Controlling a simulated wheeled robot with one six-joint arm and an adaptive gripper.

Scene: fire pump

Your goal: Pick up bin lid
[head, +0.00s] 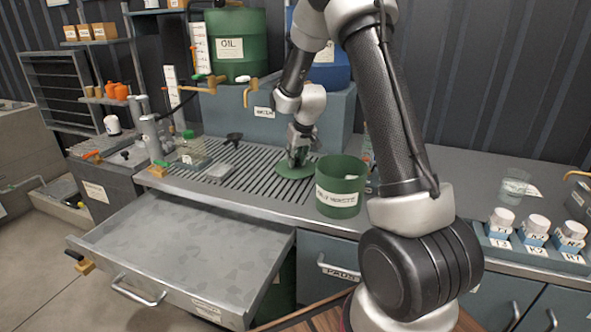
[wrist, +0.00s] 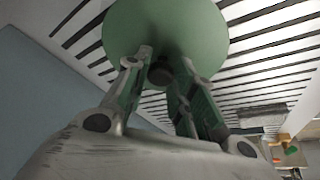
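The bin lid (head: 293,172) is a round green disc on the slatted metal grate of the counter, just left of the open green bin (head: 338,190). My gripper (head: 297,160) points down over the lid. In the wrist view the fingers of my gripper (wrist: 167,62) are apart, one on each side of the knob, with a gap visible beside it. The head view hides the knob behind the fingers.
An open metal drawer (head: 190,250) juts out below the counter. A blue-grey tank block (head: 235,112) stands behind. Labelled jars (head: 535,225) sit at the right.

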